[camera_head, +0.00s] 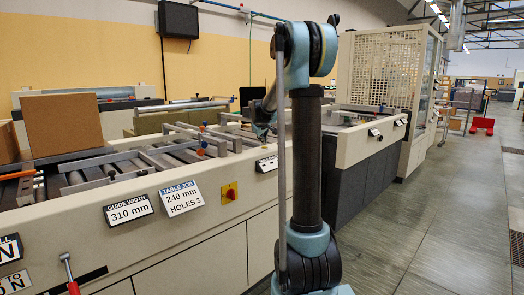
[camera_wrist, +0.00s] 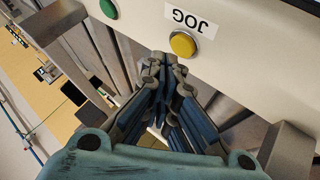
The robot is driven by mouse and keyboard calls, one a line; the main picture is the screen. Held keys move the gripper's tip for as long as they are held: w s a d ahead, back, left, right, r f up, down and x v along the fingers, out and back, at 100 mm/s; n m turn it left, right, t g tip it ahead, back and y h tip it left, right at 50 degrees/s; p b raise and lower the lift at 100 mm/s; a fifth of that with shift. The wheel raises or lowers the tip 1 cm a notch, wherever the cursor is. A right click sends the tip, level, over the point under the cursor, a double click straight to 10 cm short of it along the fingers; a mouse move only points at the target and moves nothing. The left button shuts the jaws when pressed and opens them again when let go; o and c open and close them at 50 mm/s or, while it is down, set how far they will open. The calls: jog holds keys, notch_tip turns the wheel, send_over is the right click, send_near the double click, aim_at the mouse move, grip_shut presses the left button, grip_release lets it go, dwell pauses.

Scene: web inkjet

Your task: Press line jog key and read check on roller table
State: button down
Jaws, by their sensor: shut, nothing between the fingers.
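In the wrist view, a yellow round key (camera_wrist: 183,44) sits on a cream panel beside an upside-down label reading JOG (camera_wrist: 193,20). My gripper (camera_wrist: 165,62) is shut and empty, its fingertips just short of the yellow key in the picture; I cannot tell whether they touch it. A green round button (camera_wrist: 109,8) is on the same panel, to the left. In the head view, my arm hides the key, and the gripper is not clearly seen. The roller table (camera_head: 60,208) carries cards reading GUIDE WIDTH 310 mm (camera_head: 129,209) and TABLE JOB 240 mm HOLES 3 (camera_head: 182,198).
A cardboard box (camera_head: 63,124) stands on the line at left. A red knob on a yellow plate (camera_head: 230,193) is on the table's front. A caged cream machine (camera_head: 385,75) stands behind at right. The floor (camera_head: 450,220) at right is mostly clear.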

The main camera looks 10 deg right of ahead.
aim_at(263, 147)
jog(key=shift+f, duration=0.1)
jog(key=shift+f, duration=0.25)
jog(key=shift+f, duration=0.45)
dwell(0.9)
jog(key=shift+r, duration=0.85)
jog(key=shift+r, duration=2.55)
jog(key=shift+s, duration=0.1)
